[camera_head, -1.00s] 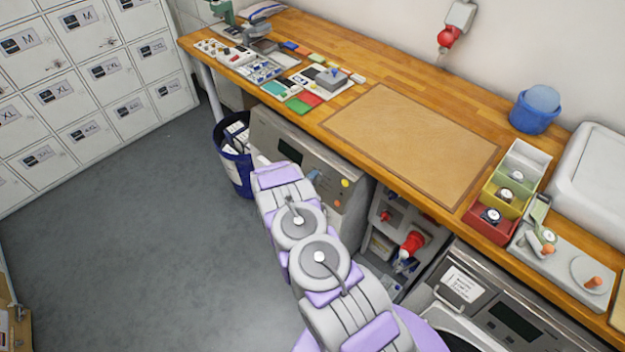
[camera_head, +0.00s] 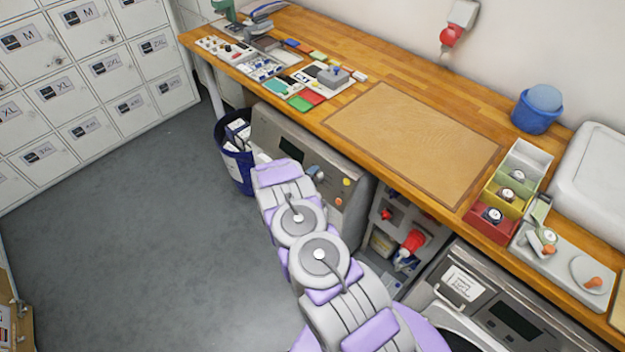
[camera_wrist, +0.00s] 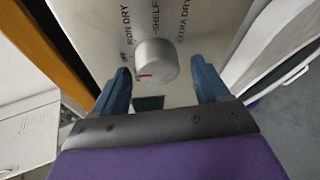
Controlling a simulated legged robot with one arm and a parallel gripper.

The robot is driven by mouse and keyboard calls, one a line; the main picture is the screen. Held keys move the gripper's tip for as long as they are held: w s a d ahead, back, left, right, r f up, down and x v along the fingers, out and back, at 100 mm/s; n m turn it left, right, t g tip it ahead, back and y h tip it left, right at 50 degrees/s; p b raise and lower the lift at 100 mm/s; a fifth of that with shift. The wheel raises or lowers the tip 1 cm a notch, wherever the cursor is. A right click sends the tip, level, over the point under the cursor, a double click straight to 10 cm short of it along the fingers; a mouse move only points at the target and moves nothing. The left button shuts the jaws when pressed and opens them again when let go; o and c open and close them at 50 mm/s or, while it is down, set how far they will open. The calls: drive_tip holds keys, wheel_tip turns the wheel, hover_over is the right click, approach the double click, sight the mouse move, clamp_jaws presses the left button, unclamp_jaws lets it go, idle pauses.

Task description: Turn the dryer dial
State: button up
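The round grey dryer dial (camera_wrist: 156,62) is in the wrist view on a pale panel. A red mark sits at its lower left. Printed words around it include IRON DRY, SHELF and EXTRA DRY. My gripper (camera_wrist: 160,67) is open, with one blue finger on each side of the dial. Gaps show between the fingers and the dial in this view; how far the tips reach along its depth is unclear. In the head view, the dryer's grey front (camera_head: 275,127) stands under the counter, and my arm covers much of it.
A dark square (camera_wrist: 150,103) lies just below the dial. The wooden counter (camera_head: 385,90) overhangs the machines. A blue bin (camera_head: 238,172) stands left of the dryer. A shelf with a red-capped container (camera_head: 411,241) is to its right. The floor at left is clear.

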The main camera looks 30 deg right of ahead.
drive_tip(key=shift+s, duration=0.1)
drive_tip(key=p+v, duration=0.1)
drive_tip(key=v, duration=1.6)
drive_tip(key=shift+p, duration=0.35)
drive_tip(key=shift+a+r, duration=0.1)
